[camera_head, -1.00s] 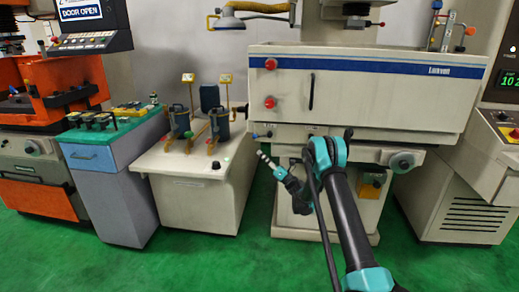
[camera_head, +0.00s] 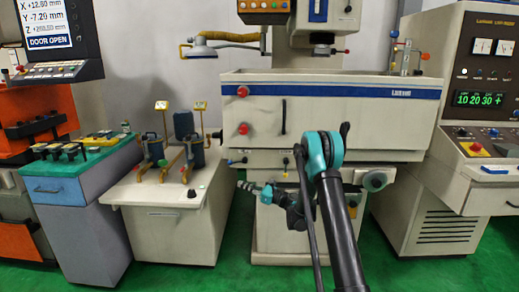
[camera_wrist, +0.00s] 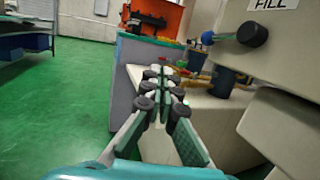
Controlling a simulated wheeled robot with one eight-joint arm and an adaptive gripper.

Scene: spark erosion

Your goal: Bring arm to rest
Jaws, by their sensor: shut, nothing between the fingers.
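My gripper (camera_wrist: 165,98) shows large in the wrist view, its two fingers together with nothing between them. In the head view my gripper (camera_head: 242,185) is at the end of my folded teal and black arm (camera_head: 335,190), pointing left. It is in front of the gap between the white pump cabinet and the large white machine, and it seems to touch neither.
The large white machine (camera_head: 330,110) stands behind my arm. The white cabinet (camera_head: 168,222) with pumps is to its left, then a grey-blue drawer cabinet (camera_head: 82,240). A control console (camera_head: 480,130) is at right. Green floor (camera_wrist: 70,105) is open at left in the wrist view.

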